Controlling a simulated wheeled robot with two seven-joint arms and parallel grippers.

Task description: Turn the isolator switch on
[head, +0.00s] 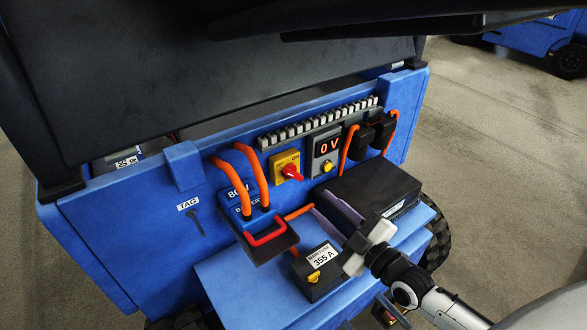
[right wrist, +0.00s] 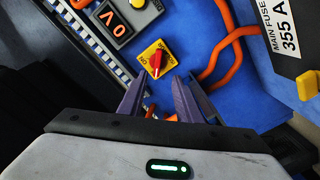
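The isolator switch (head: 286,165) is a yellow plate with a red knob on the blue panel, left of a display reading 0 V. In the right wrist view the switch (right wrist: 156,59) is just beyond my fingertips, with its red knob near the line between them. I cannot tell surely which label the knob points to. My right gripper (head: 320,204) is open and empty, below and right of the switch in the head view. Its two purple fingers (right wrist: 158,82) are apart and appear clear of the knob. My left gripper is not in view.
Orange cables (head: 256,176) loop beside the switch to the battery box. The display (head: 325,150) and a grey ribbed strip (head: 318,123) are close by. A black box (head: 375,188) and the main fuse box (head: 318,270) stand on the blue ledge (head: 240,290) below.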

